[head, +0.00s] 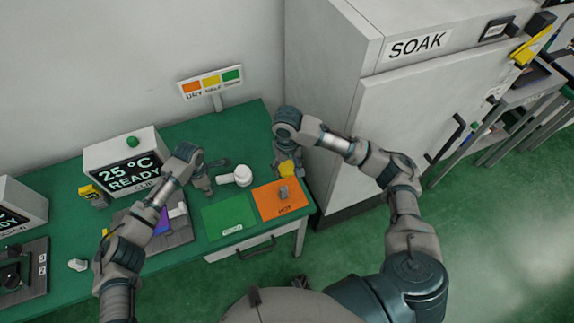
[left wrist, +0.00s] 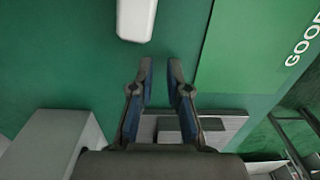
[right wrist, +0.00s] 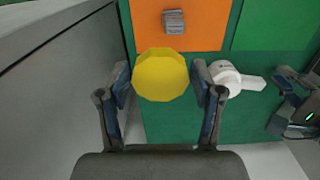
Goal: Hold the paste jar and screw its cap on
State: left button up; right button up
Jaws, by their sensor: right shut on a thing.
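A yellow faceted cap (head: 287,168) is held between the fingers of my right gripper (right wrist: 160,75); it also shows in the right wrist view (right wrist: 160,76). It is above the table, close to the orange mat. The white jar (head: 243,175) is on the green table left of the cap, with a white bar-like part sticking out towards my left gripper. Small dark print shows on the jar in the right wrist view (right wrist: 224,76). My left gripper (head: 205,186) is empty, its fingers parted, near the bar's end. A white rounded end (left wrist: 137,18) lies ahead of its fingertips.
An orange mat (head: 266,201) with a small grey block (head: 283,191) lies in front of the jar, beside a green mat (head: 230,216). A display box (head: 122,162) stands at left. A tall SOAK cabinet (head: 330,110) borders the table's right side.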

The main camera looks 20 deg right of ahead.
pick_arm(q)
jog(key=o, duration=0.5)
jog(key=shift+o, duration=0.2)
notch_tip(320, 180, up, 12)
pick_arm(e)
notch_tip(320, 180, up, 16)
jog(key=p, duration=1.5)
pick_arm(q)
jog(key=f+b, duration=0.4)
jog(key=b, duration=0.1)
jog(key=f+b, duration=0.4)
jog(key=b, duration=0.1)
jog(key=d+f+b, duration=0.1)
jog(key=f+b, duration=0.3)
jog(key=f, duration=0.1)
jog(key=shift+b, duration=0.4)
pick_arm(e)
notch_tip(320, 180, down, 16)
jog(key=shift+r, duration=0.15)
